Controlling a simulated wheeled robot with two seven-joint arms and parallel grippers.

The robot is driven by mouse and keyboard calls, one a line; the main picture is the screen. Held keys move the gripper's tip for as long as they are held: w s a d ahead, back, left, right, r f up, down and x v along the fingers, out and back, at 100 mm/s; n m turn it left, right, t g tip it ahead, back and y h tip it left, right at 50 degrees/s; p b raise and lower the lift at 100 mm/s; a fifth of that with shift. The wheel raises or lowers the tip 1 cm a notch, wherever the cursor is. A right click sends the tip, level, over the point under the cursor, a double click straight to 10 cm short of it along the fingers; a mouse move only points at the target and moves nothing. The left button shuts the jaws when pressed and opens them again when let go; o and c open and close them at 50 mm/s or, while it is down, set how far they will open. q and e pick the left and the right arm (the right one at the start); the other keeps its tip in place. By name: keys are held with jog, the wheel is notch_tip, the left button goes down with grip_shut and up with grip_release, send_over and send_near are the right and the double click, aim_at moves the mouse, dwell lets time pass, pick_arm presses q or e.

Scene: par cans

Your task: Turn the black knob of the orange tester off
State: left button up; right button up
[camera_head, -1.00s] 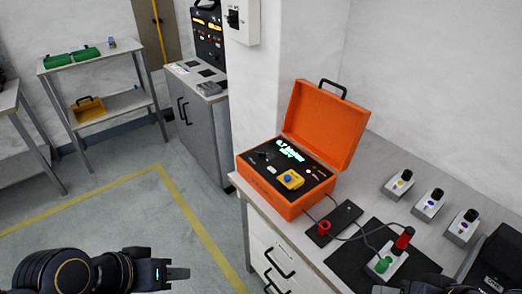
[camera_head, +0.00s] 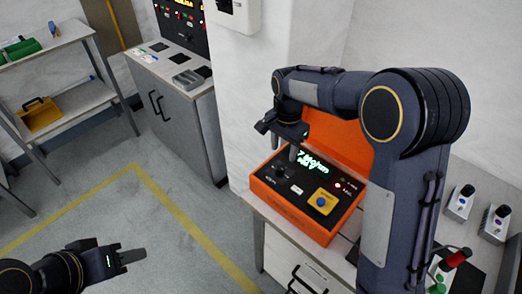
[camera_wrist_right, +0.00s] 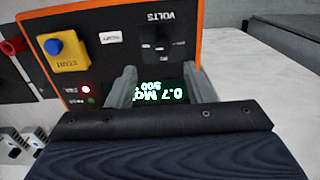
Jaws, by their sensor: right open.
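The orange tester (camera_head: 292,212) stands open on the bench with its lid raised. Its black knob (camera_head: 281,172) is on the left part of the dark panel, below the lit green display (camera_head: 315,163). In the right wrist view the knob (camera_wrist_right: 160,43) sits beside the word VOLTS, dark and hard to read. My right gripper (camera_head: 284,146) is open and empty above the panel. In the wrist view its fingers (camera_wrist_right: 159,88) are apart, across the display, with the knob beyond their tips. My left gripper (camera_head: 133,256) is at lower left over the floor, seen edge-on.
A yellow block with a blue button (camera_head: 322,202) is on the panel, and a red lamp glows near it. My right arm hides much of the lid and bench. Small switch boxes (camera_head: 459,203) stand at right. A grey cabinet (camera_head: 176,115) stands behind.

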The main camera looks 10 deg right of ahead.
aim_at(280, 167)
jog(key=shift+w+a+f, duration=0.2)
jog(key=shift+w+f, duration=0.1)
notch_tip(280, 167, down, 8)
jog(key=shift+r+p, duration=0.25)
jog(key=shift+p, duration=0.05)
jog(key=c, duration=1)
